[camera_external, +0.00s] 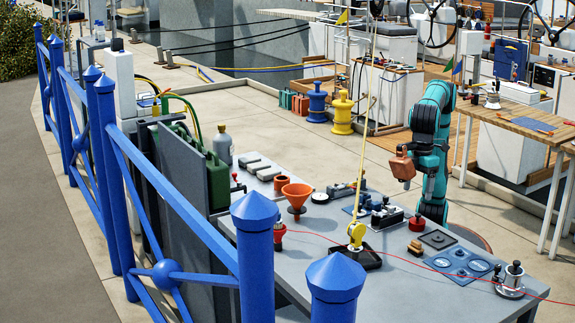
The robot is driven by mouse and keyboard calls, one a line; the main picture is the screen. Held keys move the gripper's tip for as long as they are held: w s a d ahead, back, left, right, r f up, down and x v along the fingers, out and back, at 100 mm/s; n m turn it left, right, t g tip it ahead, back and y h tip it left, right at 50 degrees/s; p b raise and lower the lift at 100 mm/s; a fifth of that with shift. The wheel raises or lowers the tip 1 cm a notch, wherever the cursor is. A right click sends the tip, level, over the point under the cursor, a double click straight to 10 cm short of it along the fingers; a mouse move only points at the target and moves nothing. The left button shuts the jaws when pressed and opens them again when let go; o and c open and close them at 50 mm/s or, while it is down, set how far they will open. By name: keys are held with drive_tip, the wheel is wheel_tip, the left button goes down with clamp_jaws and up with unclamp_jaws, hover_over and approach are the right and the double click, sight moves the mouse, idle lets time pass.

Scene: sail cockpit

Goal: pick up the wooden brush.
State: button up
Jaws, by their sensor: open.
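A small brown block with a pale lower part, which looks like the wooden brush (416,247), lies on the grey table (330,275) right of the middle, near a dark square plate. It is small here, so its bristles cannot be made out. My gripper (406,186) hangs from the teal arm above the far right part of the table, under a copper-coloured housing. It is open, holds nothing that I can see, and is well above and apart from the brush. Its fingertips are small and hard to make out.
A red knob (417,222) and a black metal fitting (387,216) stand close behind the brush. Blue plates (460,264) lie to its right. A yellow pole (361,170) rises from the table to its left. A thin red line crosses the tabletop in front.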

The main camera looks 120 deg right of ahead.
drive_tip(key=a, duration=0.2)
approach(417, 242)
drive_tip(key=shift+g, duration=0.3)
drive_tip(key=f, duration=1)
drive_tip(key=shift+w+f, duration=0.2)
drive_tip(key=c, duration=1.1)
drive_tip(key=shift+o, duration=0.2)
drive_tip(key=shift+r, duration=0.2)
